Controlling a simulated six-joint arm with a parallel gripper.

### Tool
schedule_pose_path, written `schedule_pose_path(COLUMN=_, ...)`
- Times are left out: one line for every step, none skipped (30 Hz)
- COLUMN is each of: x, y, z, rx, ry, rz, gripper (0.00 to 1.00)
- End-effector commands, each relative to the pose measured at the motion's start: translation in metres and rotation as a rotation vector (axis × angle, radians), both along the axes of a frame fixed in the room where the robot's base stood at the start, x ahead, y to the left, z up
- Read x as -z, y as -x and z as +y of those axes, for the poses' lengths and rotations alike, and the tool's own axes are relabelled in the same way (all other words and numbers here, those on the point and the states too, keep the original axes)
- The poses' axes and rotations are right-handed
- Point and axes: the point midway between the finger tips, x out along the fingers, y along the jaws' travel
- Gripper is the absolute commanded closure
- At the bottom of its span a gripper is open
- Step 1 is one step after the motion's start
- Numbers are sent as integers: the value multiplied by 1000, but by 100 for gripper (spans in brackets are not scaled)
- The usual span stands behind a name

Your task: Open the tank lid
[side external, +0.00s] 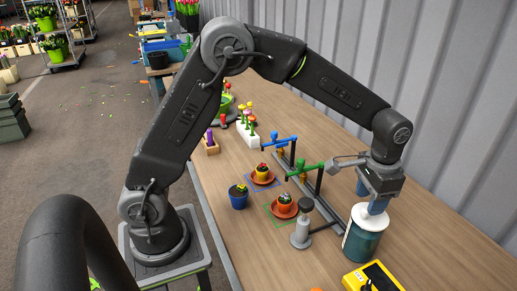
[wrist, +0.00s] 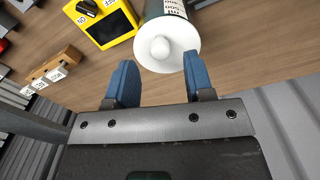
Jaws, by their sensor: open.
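The tank (side external: 362,243) is a dark teal cylinder standing on the wooden table at the lower right of the side view. Its white lid (wrist: 185,30) is on top, with a round white knob (wrist: 160,47) in the middle in the wrist view. My gripper (side external: 376,208) is over the tank in the side view, its blue fingers partly hiding the lid. In the wrist view the two blue fingers of my gripper (wrist: 158,75) are spread apart, with the knob ahead of the gap between them. They hold nothing. Contact with the lid cannot be told.
A yellow device (side external: 373,278) with a dark screen lies close to the tank. A grey post (side external: 301,232), a green tap (side external: 305,168), a blue tap (side external: 279,142) and small potted plants on saucers stand to the left. A corrugated wall (side external: 430,90) runs behind the table.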

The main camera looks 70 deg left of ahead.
Motion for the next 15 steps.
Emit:
schedule_pose_path(x=-12, y=-1, z=0, rx=0, ry=1, rz=-5, gripper=52)
schedule_pose_path(x=-17, y=-1, z=0, rx=0, ry=1, rz=-4, gripper=52)
schedule_pose_path(x=-25, y=-1, z=0, rx=0, ry=1, rz=-5, gripper=52)
schedule_pose_path(x=-31, y=-1, z=0, rx=0, ry=1, rz=-4, gripper=52)
schedule_pose_path(x=-36, y=-1, z=0, rx=0, ry=1, rz=-4, gripper=52)
schedule_pose_path(x=-44, y=-1, z=0, rx=0, ry=1, rz=-4, gripper=52)
schedule_pose_path(x=-50, y=-1, z=0, rx=0, ry=2, rz=-3, gripper=52)
schedule_pose_path(x=-55, y=-1, z=0, rx=0, ry=2, rz=-3, gripper=52)
schedule_pose_path(x=-63, y=-1, z=0, rx=0, ry=2, rz=-3, gripper=52)
schedule_pose_path(x=-69, y=-1, z=0, rx=0, ry=2, rz=-3, gripper=52)
schedule_pose_path(x=-74, y=0, z=0, rx=0, ry=1, rz=-2, gripper=52)
schedule_pose_path(x=-82, y=-1, z=0, rx=1, ry=2, rz=-3, gripper=52)
schedule_pose_path(x=-88, y=-1, z=0, rx=1, ry=1, rz=-2, gripper=52)
schedule_pose_path(x=-94, y=-1, z=0, rx=1, ry=2, rz=-3, gripper=52)
schedule_pose_path(x=-101, y=1, z=1, rx=0, ry=2, rz=-4, gripper=52)
